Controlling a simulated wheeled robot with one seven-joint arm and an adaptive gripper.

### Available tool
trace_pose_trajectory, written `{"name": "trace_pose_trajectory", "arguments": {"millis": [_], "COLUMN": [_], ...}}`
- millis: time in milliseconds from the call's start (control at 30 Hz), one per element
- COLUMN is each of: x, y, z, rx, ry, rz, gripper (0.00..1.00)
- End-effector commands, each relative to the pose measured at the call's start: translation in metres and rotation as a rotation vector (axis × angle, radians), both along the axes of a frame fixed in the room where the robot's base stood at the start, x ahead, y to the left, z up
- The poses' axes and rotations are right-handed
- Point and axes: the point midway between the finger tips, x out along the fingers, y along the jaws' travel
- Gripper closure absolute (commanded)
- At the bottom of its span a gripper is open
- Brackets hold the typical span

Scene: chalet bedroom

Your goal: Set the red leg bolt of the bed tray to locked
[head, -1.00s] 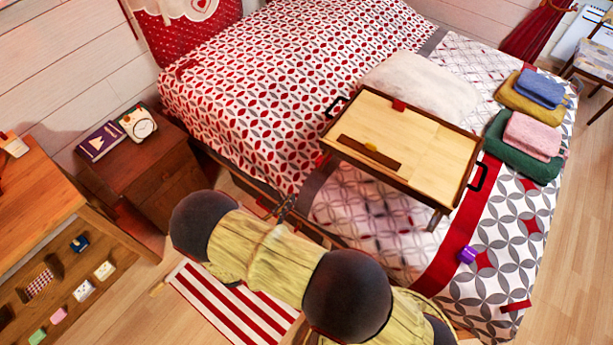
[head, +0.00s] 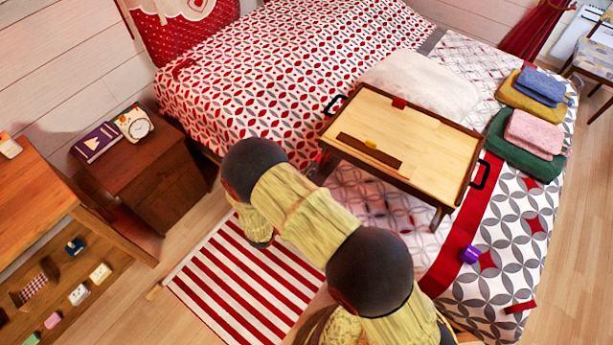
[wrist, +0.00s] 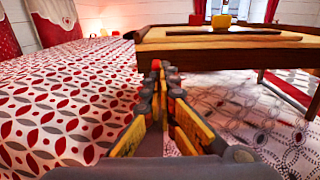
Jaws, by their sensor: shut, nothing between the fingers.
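The wooden bed tray (head: 440,150) stands on its legs on the bed, with its top raised above the cover. A small red part (head: 319,157), which looks like the red leg bolt, shows at its near left leg. In the wrist view the tray's edge (wrist: 235,42) crosses the upper right. My gripper (wrist: 158,78) is shut and empty, its fingertips just below the tray's left corner. Small red bits show at and right of the fingertips; whether they touch the bolt, and the bolt's setting, I cannot tell. In the head view my gripper is not clear.
The patterned bed cover (wrist: 70,105) lies left of and below my gripper. A white pillow (head: 420,85) lies behind the tray, and folded cloths (head: 525,140) lie right of it. A purple object (head: 468,254) lies in front. A nightstand (head: 150,165) stands left of the bed.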

Motion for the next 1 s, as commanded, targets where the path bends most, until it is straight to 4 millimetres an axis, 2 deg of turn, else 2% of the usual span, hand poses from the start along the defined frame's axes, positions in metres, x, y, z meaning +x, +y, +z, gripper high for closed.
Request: {"name": "trace_pose_trajectory", "arguments": {"millis": [367,700,1000], "x": [0.002,0.035,0.037], "y": [-0.001,-0.026,-0.026], "z": [0.0,0.0,0.0], "rx": [0.0,0.001,0.001], "ry": [0.0,0.0,-0.001], "rz": [-0.001,-0.003,0.0], "gripper": [1.0,1.0,1.0]}}
